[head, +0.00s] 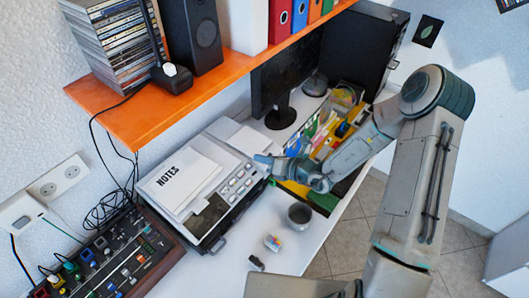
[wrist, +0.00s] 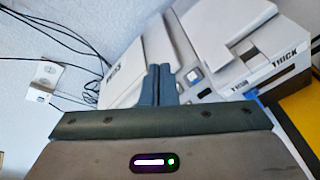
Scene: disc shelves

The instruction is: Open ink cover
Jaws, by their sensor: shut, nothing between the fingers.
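The printer (head: 232,163) is a white and dark grey machine on the desk at centre left in the head view. A white pad marked NOTES (head: 180,183) lies on its top, and a row of buttons runs along its right part. I cannot tell which panel is the ink cover. My gripper (head: 262,160) is at the printer's right end, near its upper right corner; whether it touches cannot be told. In the wrist view my gripper (wrist: 158,70) has its two dark fingers together, pointing at the printer's white body (wrist: 205,60), with nothing between them.
An orange shelf (head: 190,92) with a speaker (head: 192,35) overhangs the desk behind the printer. A mixer board (head: 105,262) stands at front left. A grey cup (head: 299,214) and small items stand in front. A tray of colourful stationery (head: 335,130) lies to the right, beside my arm.

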